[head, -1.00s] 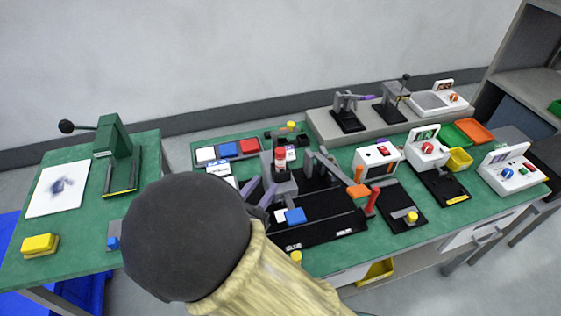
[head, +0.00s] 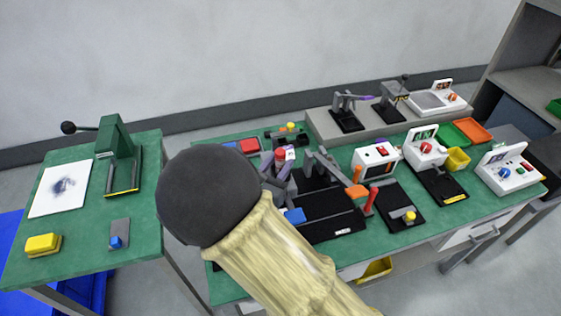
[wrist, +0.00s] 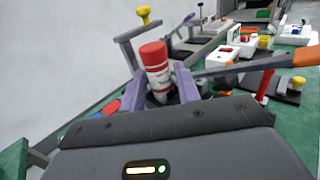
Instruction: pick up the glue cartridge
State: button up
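The glue cartridge, a white cylinder with a red cap (wrist: 157,72), stands between the two purple fingers of my gripper (wrist: 160,82) in the wrist view. The fingers are on either side of its body, with a narrow gap seeming to show, so my gripper looks open around it. The cartridge's lower end is hidden behind the gripper housing. In the head view, the cartridge (head: 281,153) shows small beyond my arm, and my gripper (head: 276,166) is at it, partly hidden by my dark wrist joint.
A lever fixture with an orange handle (head: 356,191) stands close right of the cartridge. A post with a yellow knob (wrist: 144,15) rises behind in the wrist view. Instruments crowd the bench's right side.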

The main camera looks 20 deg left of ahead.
jog(key=shift+w+d, duration=0.1)
jog(key=shift+w, duration=0.5)
jog(key=shift+s, duration=0.1)
jog(key=shift+c, duration=0.4)
grip_shut()
notch_tip(320, 180, up, 10)
dwell(0.5)
